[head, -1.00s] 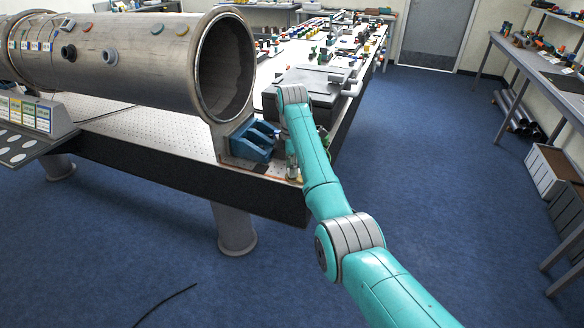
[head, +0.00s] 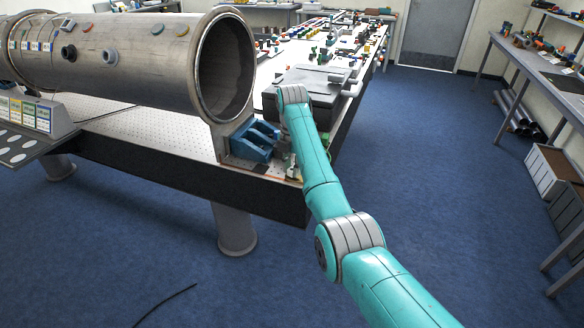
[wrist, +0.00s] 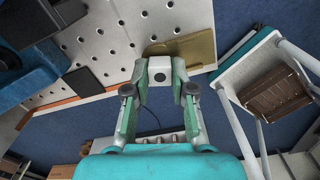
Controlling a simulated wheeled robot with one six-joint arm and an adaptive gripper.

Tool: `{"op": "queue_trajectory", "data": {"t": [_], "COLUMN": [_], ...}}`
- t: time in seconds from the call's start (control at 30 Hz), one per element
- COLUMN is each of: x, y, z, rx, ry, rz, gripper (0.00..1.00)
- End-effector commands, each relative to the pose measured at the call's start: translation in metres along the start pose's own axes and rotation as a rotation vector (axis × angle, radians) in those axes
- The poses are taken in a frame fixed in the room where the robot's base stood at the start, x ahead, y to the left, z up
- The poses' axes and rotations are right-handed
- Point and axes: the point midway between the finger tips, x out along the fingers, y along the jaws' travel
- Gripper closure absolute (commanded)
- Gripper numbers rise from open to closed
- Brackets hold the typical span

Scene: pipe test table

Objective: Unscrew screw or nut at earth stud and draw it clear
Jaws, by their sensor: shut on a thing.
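In the wrist view my gripper (wrist: 161,78) is closed on a small pale block-like piece with a dark round spot (wrist: 160,73), which I take to be the screw or nut. A brass-coloured plate (wrist: 195,49) on the perforated table top lies just beyond the fingertips. The earth stud itself cannot be made out; the gripper and the held piece may hide it. Whether the held piece touches anything beyond the fingers cannot be told. In the head view the gripper is mostly hidden by my arm, near the table's front right corner.
A blue bracket (head: 254,141) stands left of my arm, under the open end of a large metal pipe (head: 150,62). A dark grey case (head: 318,88) sits behind the arm. The table's edge (head: 180,180) is close, with open blue floor beyond.

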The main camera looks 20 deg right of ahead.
Motion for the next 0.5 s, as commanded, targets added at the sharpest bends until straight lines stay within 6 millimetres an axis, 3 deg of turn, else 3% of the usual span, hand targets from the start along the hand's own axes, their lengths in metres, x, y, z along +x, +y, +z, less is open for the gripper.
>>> {"op": "queue_trajectory", "data": {"t": [0.5], "x": [-0.0001], "y": [-0.0002], "z": [0.0004], "rx": [-0.108], "ry": [-0.001], "rz": [0.000], "gripper": [1.00]}}
